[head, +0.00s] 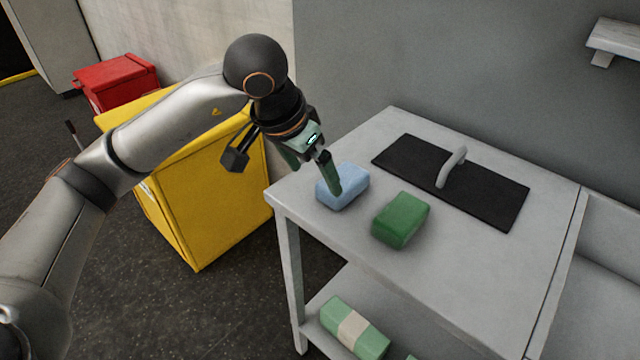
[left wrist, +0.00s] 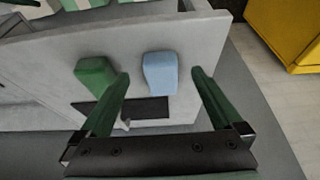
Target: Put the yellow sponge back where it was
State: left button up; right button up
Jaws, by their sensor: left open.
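No yellow sponge shows in either view. A light blue sponge-like block (head: 348,187) lies on the grey table top (head: 480,260) near its left corner. A dark green block (head: 401,220) lies just right of it, apart from it. My left gripper (head: 318,168) is open and empty over the blue block; one green finger covers part of it in the head view. In the left wrist view the blue block (left wrist: 160,73) shows between the two open fingers, and the green block (left wrist: 96,78) is partly hidden behind one finger. My right gripper is not in view.
A black board (head: 480,195) with a grey handle (head: 451,167) lies behind the blocks. A green and cream package (head: 354,328) is on the lower shelf. A yellow cabinet (head: 215,200) and a red box (head: 116,80) stand left. The table's front right is clear.

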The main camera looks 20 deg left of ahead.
pick_arm(q)
jog(key=v, duration=0.4)
jog(key=shift+s+r, duration=0.1)
jog(key=shift+r, duration=0.15)
